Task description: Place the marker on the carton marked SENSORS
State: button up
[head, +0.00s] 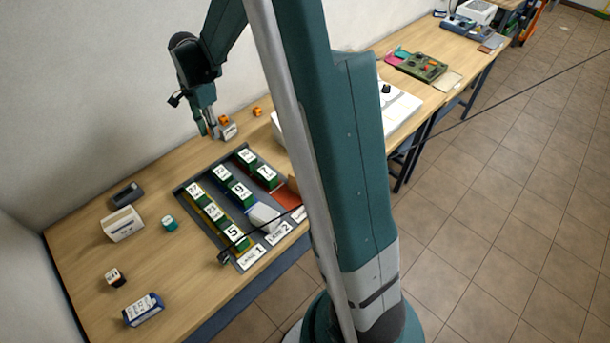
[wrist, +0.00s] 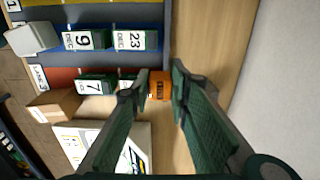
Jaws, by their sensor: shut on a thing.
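My gripper (head: 208,131) is over the far part of the table, beyond the lane tray. In the wrist view its two green fingers (wrist: 159,86) are shut on an orange block with dark lettering, the marker (wrist: 159,85). Its lettering is too small to read with certainty. In the head view a small pale block (head: 229,132) shows just right of the fingertips, and an orange block (head: 225,119) is behind it. I cannot read SENSORS on any carton. A white carton (head: 122,225) stands at the left of the table.
The dark lane tray (head: 182,190) holds several green cartons with number labels. Another orange block (head: 257,111) lies farther back. A teal block (head: 169,223), a dark labelled cube (head: 115,277) and a blue-and-white box (head: 143,310) stand at left. Bare table lies between them.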

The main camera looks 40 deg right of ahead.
jog(key=s+d+r, duration=0.1)
jog(key=s+d, duration=0.3)
jog(key=s, duration=0.6)
jog(key=s+d+r, duration=0.1)
jog(key=s+d, duration=0.4)
jog(key=s, duration=0.5)
jog(key=s+d+r, duration=0.1)
jog(key=s+d, duration=0.4)
jog(key=s, duration=0.5)
jog(key=shift+s+p, duration=0.4)
jog(key=shift+f, duration=2.8)
jog(key=shift+f+b, duration=0.35)
jog(key=shift+f, duration=1.75)
jog(key=shift+f+b, duration=0.5)
jog(key=shift+b, duration=0.05)
